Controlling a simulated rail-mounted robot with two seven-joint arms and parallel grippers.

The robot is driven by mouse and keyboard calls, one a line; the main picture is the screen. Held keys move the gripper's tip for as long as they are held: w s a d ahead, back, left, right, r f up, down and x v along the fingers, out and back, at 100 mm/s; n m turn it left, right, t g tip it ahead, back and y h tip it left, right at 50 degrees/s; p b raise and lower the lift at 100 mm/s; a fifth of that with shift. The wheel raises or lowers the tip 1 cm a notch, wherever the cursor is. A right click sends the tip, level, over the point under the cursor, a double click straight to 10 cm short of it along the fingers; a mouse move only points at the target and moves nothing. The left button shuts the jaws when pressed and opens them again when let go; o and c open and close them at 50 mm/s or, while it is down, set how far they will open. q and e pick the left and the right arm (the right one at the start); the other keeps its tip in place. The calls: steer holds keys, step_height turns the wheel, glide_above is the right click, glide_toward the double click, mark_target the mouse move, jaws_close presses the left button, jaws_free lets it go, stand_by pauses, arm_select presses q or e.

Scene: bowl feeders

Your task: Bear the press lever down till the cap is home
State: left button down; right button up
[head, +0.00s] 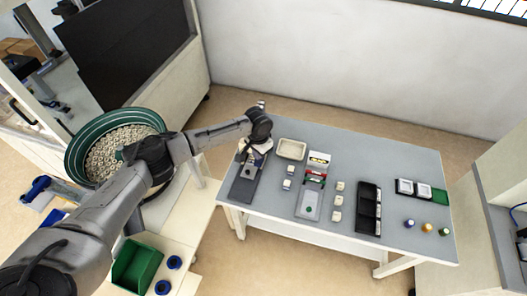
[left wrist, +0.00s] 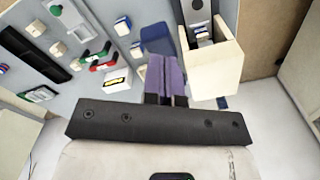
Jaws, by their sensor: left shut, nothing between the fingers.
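The press (head: 245,187) stands at the left end of the grey table, with a long dark base. In the left wrist view its dark base (left wrist: 198,14) runs up to a cream housing (left wrist: 224,76), with a small blue-and-white part (left wrist: 203,36) in front of the housing. My left gripper (head: 257,150) is over the far end of the press. In the left wrist view its fingers (left wrist: 165,78) are together and empty, beside the cream housing. I cannot clearly make out the lever or the cap, or whether the fingers touch the press. My right gripper is not in view.
A cream tray (head: 291,149) lies right of the press. A fixture with red and green parts (head: 316,176), several small blocks, a black rack (head: 368,208) and coloured knobs (head: 427,228) stand farther right. A green bowl feeder (head: 76,158) is left of the table.

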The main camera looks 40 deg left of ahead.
mark_target(259, 161)
arm_select(q)
steer(key=shift+f, duration=0.2)
steer(key=shift+f+b, duration=0.4)
steer(key=shift+f, duration=1.35)
steer(key=shift+f, duration=0.25)
steer(key=f, duration=0.1)
steer(key=s+f, duration=0.1)
steer(key=f, duration=0.1)
steer(key=shift+d+f+b, duration=0.1)
steer(key=shift+d+b, duration=0.05)
steer(key=shift+b, duration=0.15)
stand_by(0.4)
